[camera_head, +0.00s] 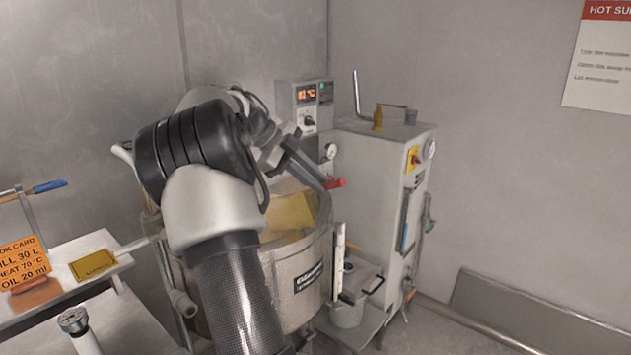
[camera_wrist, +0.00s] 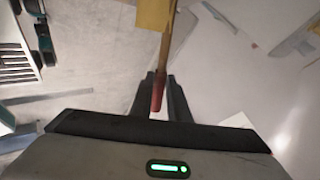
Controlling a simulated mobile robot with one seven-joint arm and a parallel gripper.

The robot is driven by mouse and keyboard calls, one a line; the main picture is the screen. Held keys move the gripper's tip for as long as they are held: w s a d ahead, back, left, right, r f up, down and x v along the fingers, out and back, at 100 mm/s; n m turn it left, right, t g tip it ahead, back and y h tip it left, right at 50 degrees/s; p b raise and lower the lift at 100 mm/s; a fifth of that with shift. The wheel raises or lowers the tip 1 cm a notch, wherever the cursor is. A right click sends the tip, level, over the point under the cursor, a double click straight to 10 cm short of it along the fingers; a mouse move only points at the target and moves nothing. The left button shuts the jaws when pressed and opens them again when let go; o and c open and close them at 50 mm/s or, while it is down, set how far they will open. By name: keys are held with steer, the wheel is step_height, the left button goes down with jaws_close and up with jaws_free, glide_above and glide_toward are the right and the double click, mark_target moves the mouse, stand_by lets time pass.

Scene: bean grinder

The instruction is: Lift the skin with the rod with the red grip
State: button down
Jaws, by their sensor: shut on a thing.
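My gripper (camera_head: 325,181) is shut on the red grip (camera_head: 337,183) of the rod, above the right rim of the round metal vessel (camera_head: 308,262). In the wrist view the red grip (camera_wrist: 157,96) sits between the fingers of my gripper (camera_wrist: 160,82), and the tan rod (camera_wrist: 166,48) runs away from them. A yellow sheet, which looks like the skin (camera_wrist: 155,14), is at the far part of the rod. In the head view a yellow skin (camera_head: 293,212) shows at the vessel's opening. Whether it hangs clear of the contents cannot be told. My arm hides the vessel's left part.
A grey cabinet (camera_head: 375,200) stands right of the vessel, with a control box (camera_head: 305,95) behind. A lidded pot (camera_head: 349,312) is low at the right. A side table (camera_head: 110,243) with a yellow plate (camera_head: 93,265) is at the left.

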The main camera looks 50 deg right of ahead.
step_height(320, 180, up, 8)
steer(key=p, duration=0.6)
steer(key=shift+f, duration=0.2)
stand_by(1.1)
